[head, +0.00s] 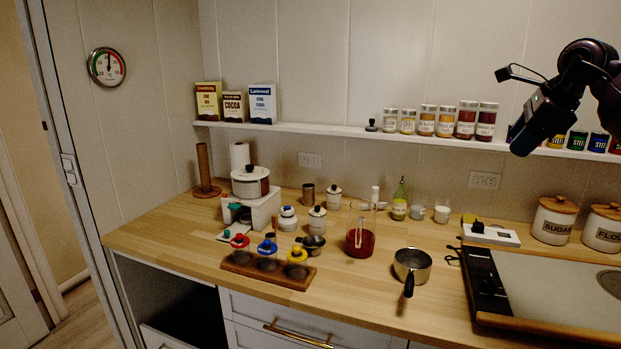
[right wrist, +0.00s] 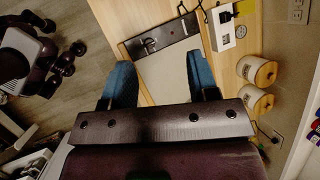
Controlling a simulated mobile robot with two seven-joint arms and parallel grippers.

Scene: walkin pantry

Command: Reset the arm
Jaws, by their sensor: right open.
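My right arm comes in from the upper right of the head view, with its gripper (head: 525,135) raised in front of the shelf at the right. In the right wrist view the two blue fingers of my right gripper (right wrist: 160,82) stand wide apart with nothing between them. My left gripper is not in the head view.
A shelf (head: 340,133) holds several jars and boxes. The wooden counter (head: 350,285) below carries a saucepan (head: 412,265), a pitcher with red liquid (head: 360,240), a wooden holder (head: 268,268), a sugar canister (head: 553,220) and a flour canister (head: 603,228).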

